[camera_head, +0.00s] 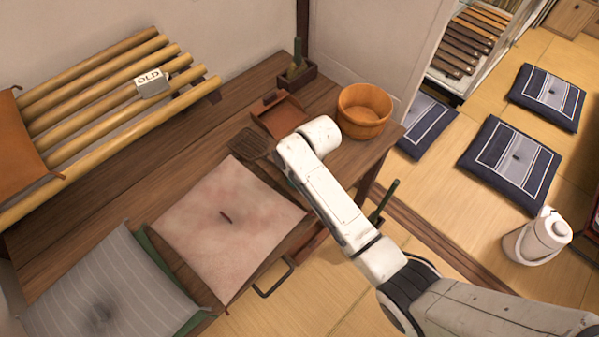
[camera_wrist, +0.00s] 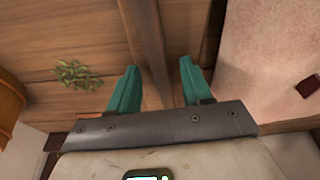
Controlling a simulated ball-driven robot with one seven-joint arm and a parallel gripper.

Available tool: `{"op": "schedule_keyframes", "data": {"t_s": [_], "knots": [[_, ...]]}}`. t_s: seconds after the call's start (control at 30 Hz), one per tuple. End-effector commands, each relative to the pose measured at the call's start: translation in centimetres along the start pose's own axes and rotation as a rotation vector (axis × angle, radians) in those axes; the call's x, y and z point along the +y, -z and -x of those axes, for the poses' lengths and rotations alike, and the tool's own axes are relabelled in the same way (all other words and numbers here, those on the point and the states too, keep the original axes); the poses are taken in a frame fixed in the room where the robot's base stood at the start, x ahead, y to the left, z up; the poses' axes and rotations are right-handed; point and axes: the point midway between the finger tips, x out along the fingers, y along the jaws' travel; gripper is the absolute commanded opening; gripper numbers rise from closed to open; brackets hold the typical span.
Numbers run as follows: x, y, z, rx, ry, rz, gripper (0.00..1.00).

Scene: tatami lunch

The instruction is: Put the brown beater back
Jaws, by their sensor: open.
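A dark brown woven paddle (camera_head: 249,144), which looks like the brown beater, lies flat on the wooden table (camera_head: 190,165) behind the pink cushion (camera_head: 230,215). In the head view my gripper is mostly hidden behind my arm, right of this cushion. In the wrist view my gripper (camera_wrist: 158,72) is open, its teal fingers apart. A brown bar (camera_wrist: 144,35) runs between and beyond the fingers; I cannot tell whether it is a handle or part of the furniture. The woven paddle is not clearly visible in the wrist view.
A brown tray (camera_head: 281,115), a wooden tub (camera_head: 364,110) and a planter box (camera_head: 296,78) stand at the table's back right. A bamboo rack (camera_head: 90,105) is at the left. A grey striped cushion (camera_head: 105,290) lies at the front left. Green leaves (camera_wrist: 78,75) show in the wrist view.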

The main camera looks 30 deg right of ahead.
Motion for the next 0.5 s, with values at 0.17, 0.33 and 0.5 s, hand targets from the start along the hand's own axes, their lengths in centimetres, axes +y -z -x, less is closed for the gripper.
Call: {"op": "schedule_keyframes", "data": {"t_s": [0.17,0.33,0.5], "knots": [[0.0,0.0,0.0,-0.001,0.0,0.0,0.49],[0.0,0.1,1.3,0.002,0.0,0.0,0.49],[0.0,0.1,4.4,0.004,0.0,0.0,0.49]]}}
